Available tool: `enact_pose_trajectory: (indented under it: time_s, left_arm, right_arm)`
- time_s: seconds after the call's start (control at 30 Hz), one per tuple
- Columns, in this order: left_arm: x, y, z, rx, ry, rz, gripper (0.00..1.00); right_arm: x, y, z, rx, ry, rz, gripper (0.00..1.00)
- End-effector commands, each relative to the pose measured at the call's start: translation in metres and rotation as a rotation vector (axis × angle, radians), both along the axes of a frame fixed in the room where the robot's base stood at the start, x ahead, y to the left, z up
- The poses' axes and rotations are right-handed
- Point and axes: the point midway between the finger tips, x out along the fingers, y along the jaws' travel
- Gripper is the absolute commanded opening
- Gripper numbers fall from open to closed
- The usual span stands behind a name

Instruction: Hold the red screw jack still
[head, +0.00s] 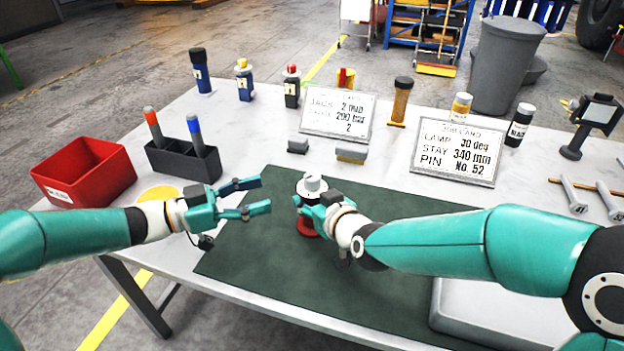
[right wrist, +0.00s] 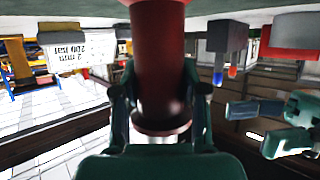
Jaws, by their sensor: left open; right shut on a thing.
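The red screw jack (head: 306,224) stands upright on the dark green mat (head: 240,255), with a pale cap on top. My right gripper (head: 308,200) is shut around its body from the right and hides part of it. In the right wrist view the red jack body (right wrist: 158,60) is between the two fingers of my right gripper (right wrist: 160,118), and that picture is upside down. My left gripper (head: 256,196) is open and empty, to the left of the jack and apart from it. It also shows at the right of the right wrist view (right wrist: 262,125).
A red bin (head: 85,172) and a dark holder (head: 183,162) with two markers stand at the left. Two cards, a jack card (head: 338,115) and a job card (head: 457,150), stand behind the mat. Several bottles line the back. A grey block (head: 500,310) lies front right.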

Motion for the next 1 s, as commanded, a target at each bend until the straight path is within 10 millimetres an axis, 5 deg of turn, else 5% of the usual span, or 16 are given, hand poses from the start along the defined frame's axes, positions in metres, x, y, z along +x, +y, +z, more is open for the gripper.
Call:
enact_pose_trajectory:
  time_s: [0.6,1.0]
  left_arm:
    - [0.036,-0.088,-0.001,0.0,0.001,0.004,0.59]
    - [0.044,-0.108,0.0,0.0,0.0,0.007,0.59]
  right_arm:
    - [0.0,0.0,0.001,0.0,-0.002,0.0,0.0]
    - [0.001,0.0,0.001,0.001,-0.003,-0.001,0.0]
